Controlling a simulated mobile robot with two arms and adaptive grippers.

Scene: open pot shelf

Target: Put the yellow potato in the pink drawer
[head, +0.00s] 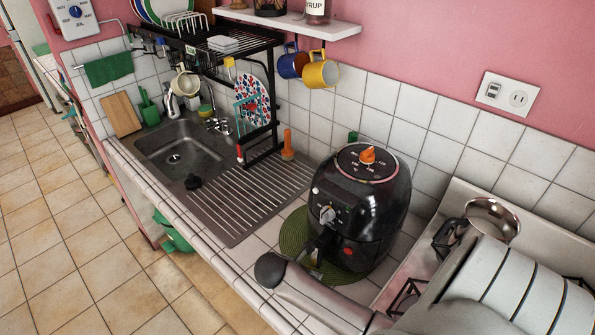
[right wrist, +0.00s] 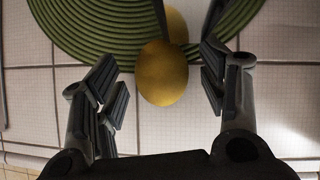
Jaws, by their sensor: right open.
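The yellow potato (right wrist: 162,75) lies at the edge of the green round mat (right wrist: 90,32) in the right wrist view, between my right gripper's spread fingers. My right gripper (right wrist: 161,82) is open, with visible gaps between the potato and the fingers. In the head view a small yellow patch of the potato (head: 316,262) shows in front of the black air fryer, partly hidden by my right gripper (head: 318,254). No pink drawer can be made out in either view. My left gripper is out of view.
The black air fryer (head: 362,205) stands on the green mat (head: 292,232), close beside my right gripper. A sink (head: 180,150) and ridged drainboard (head: 240,200) lie left. A metal pot (head: 492,217) stands right. Mugs (head: 320,74) hang under the shelf. Tiled floor (head: 75,260) is clear.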

